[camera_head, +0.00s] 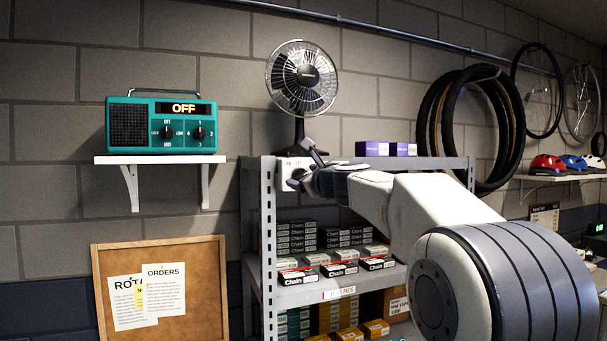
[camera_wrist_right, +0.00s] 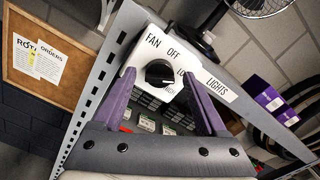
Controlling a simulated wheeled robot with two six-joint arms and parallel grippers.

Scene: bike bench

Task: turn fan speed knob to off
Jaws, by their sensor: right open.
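The fan speed knob (camera_wrist_right: 159,73) is a black dial on a white control box (camera_wrist_right: 150,52) marked FAN, OFF, LO and HIGH. In the right wrist view it lies between the two purple fingers of my right gripper (camera_wrist_right: 158,84), which is open. Whether the fingers touch the knob, and which mark it points to, I cannot tell. In the head view the white box (camera_head: 284,172) sits at the shelf's upper left corner, with my right gripper (camera_head: 306,168) in front of it. The desk fan (camera_head: 302,78) stands above on the shelf. My left gripper is not in view.
The metal shelf (camera_head: 268,225) holds chain boxes (camera_head: 297,237) and purple boxes (camera_head: 388,149). A teal radio (camera_head: 160,125) reading OFF stands on a white wall shelf (camera_head: 150,159). A cork board (camera_head: 205,290) leans at lower left. Tyres (camera_head: 430,125) hang at right.

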